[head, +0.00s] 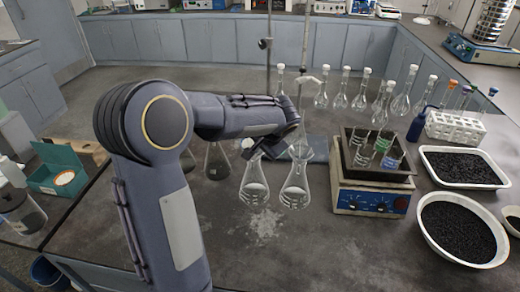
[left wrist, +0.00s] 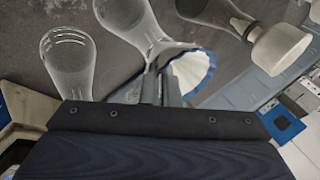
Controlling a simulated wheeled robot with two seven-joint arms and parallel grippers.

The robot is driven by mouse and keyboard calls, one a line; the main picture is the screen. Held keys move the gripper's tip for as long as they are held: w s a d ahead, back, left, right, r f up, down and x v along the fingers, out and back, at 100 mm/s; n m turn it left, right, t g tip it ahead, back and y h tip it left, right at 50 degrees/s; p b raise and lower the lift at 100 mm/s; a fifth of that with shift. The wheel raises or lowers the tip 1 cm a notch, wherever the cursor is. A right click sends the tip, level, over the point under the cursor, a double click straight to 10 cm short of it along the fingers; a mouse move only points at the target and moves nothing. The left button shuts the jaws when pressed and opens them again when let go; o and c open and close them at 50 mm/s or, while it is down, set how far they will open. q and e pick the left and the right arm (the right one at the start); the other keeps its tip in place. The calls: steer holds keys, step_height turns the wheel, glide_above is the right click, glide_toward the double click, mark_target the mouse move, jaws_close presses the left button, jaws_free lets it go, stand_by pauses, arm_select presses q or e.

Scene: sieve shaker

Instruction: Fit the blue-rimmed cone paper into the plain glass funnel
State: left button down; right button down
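The blue-rimmed cone paper (left wrist: 192,72), white with a wavy blue edge, is at my left gripper's fingertips (left wrist: 160,70) in the left wrist view. The two dark fingers are close together and appear to pinch its side. In the head view my left gripper (head: 268,148) is above and between two clear conical flasks. A clear glass funnel (head: 300,152) appears to stand in the neck of the right flask (head: 296,190), just right of the gripper. The left flask (head: 254,190) is partly covered by my gripper. My right gripper does not show.
Darker-filled flasks (head: 216,162) stand behind my left arm. A hotplate (head: 372,198) with a dark tray is to the right, with trays of black granules (head: 457,230) beyond. Stoppered volumetric flasks (head: 360,100) stand behind.

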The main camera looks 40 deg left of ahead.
arm_select(q)
steer(key=shift+s+d+f+b, duration=0.15)
steer(key=shift+s+f+b, duration=0.1)
steer(key=shift+f, duration=0.4)
steer(key=shift+s+d+f+b, duration=0.1)
steer(key=shift+s+f+b, duration=0.15)
steer(key=shift+f, duration=0.4)
steer(key=c, duration=1.7)
jaws_free()
steer(key=shift+c, duration=0.2)
steer(key=shift+w+r+g+p, duration=0.2)
steer(key=shift+r+g+p, duration=0.1)
steer(key=shift+r+p, duration=0.4)
steer(key=shift+o, duration=0.8)
steer(key=shift+r, duration=0.25)
steer(key=shift+w+r+p, duration=0.2)
steer(key=shift+r+p, duration=1.4)
steer(key=shift+r, duration=0.7)
